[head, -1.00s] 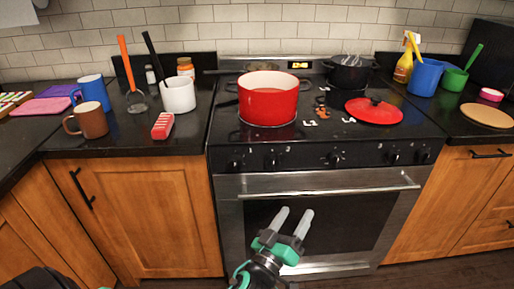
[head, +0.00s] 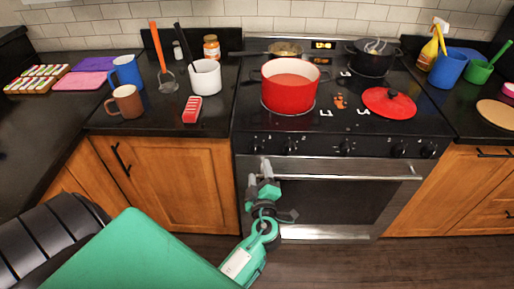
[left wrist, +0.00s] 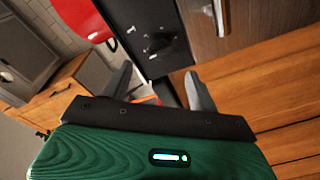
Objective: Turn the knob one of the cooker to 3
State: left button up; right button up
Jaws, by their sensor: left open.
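The cooker (head: 331,168) has a black front panel with several knobs in a row. The leftmost knob (head: 256,146) and the one beside it (head: 290,147) are at the panel's left end. Their marks are too small to read. My left gripper (head: 259,174) is open and empty, just below the leftmost knob, in front of the oven's upper left corner. In the left wrist view its fingers (left wrist: 160,85) are spread, with the black knob panel (left wrist: 160,25) beyond and between them. No contact with a knob shows. My right gripper is not in view.
A red pot (head: 288,92), a red lid (head: 389,103) and a black pot (head: 372,57) sit on the cooktop. The oven handle (head: 345,177) sticks out below the knobs, close to the gripper. The floor in front is clear.

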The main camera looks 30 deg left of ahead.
aim_at(257, 152)
pick_arm(q)
jog(key=p+x, duration=0.2)
jog(key=x, duration=0.6)
jog(key=shift+r+p, duration=0.15)
jog(key=shift+p, duration=0.25)
jog(key=shift+w+a, duration=0.5)
jog(key=shift+w, duration=0.05)
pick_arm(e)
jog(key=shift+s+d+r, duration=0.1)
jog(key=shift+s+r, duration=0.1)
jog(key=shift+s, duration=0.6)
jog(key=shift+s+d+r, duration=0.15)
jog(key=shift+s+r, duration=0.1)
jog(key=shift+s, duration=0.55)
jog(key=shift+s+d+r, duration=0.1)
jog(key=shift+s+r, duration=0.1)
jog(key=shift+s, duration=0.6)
